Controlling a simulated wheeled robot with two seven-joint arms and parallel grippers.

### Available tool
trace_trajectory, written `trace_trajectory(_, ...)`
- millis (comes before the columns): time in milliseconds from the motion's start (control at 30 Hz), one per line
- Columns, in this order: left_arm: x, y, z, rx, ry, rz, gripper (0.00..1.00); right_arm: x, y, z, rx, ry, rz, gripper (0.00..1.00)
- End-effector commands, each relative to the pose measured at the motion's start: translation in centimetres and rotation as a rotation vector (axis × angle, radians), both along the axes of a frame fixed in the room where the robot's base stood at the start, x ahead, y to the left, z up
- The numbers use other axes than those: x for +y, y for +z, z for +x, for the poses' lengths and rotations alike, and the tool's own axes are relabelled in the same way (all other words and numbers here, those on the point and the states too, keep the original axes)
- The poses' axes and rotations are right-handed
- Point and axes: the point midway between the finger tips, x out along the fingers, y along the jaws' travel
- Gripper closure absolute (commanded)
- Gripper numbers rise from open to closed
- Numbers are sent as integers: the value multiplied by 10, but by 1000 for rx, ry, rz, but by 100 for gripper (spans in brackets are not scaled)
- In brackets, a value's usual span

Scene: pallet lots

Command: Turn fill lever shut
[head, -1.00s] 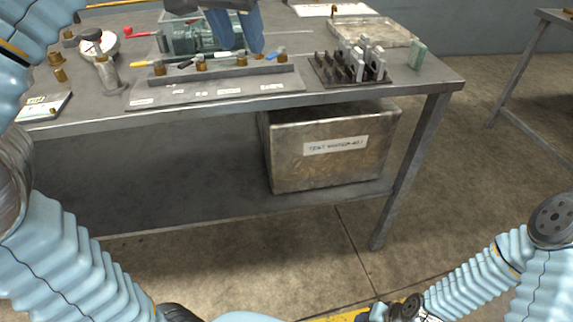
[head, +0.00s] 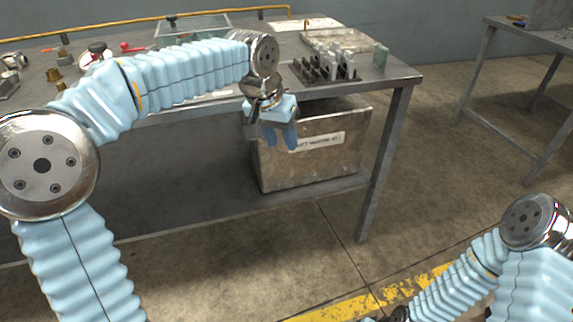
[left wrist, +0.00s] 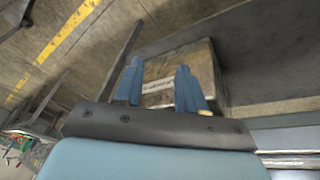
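A red-handled lever (head: 132,47) lies on the workbench (head: 388,78) at the back left, behind my left arm. A round pale part with a red piece (head: 97,50) stands left of it. I cannot tell which one is the fill lever. My left gripper (head: 281,146) hangs in front of the bench's front edge, well away from both, before the metal box on the lower shelf. In the left wrist view its two blue fingers (left wrist: 160,85) are apart with nothing between them. My right arm shows at the lower right, but its gripper is out of view.
The metal box (head: 325,165) with a white label is on the lower shelf; it also shows in the left wrist view (left wrist: 200,58). A dark rack (head: 325,70) of grey pieces stands near the bench's right end.

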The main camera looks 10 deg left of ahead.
Motion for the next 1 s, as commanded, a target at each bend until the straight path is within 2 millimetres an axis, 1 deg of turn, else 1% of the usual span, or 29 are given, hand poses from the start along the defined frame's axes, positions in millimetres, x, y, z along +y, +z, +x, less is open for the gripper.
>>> trace_trajectory(33, -2, -12, 2, 10, -4, -6, 60, 0, 0, 0, 0, 0, 0, 60)
trace_trajectory(200, -10, -42, 8, 22, -14, -27, 60, 0, 0, 0, 0, 0, 0, 60)
trace_trajectory(300, -13, -55, 10, 29, -17, -37, 60, 0, 0, 0, 0, 0, 0, 60)
trace_trajectory(400, -15, -62, 11, 32, -18, -43, 60, 0, 0, 0, 0, 0, 0, 60)
trace_trajectory(600, -16, -66, 12, 33, -18, -47, 60, 0, 0, 0, 0, 0, 0, 60)
trace_trajectory(900, -16, -66, 12, 33, -18, -46, 60, 0, 0, 0, 0, 0, 0, 60)
trace_trajectory(1000, -17, -63, 11, 31, -21, -46, 60, 0, 0, 0, 0, 0, 0, 60)
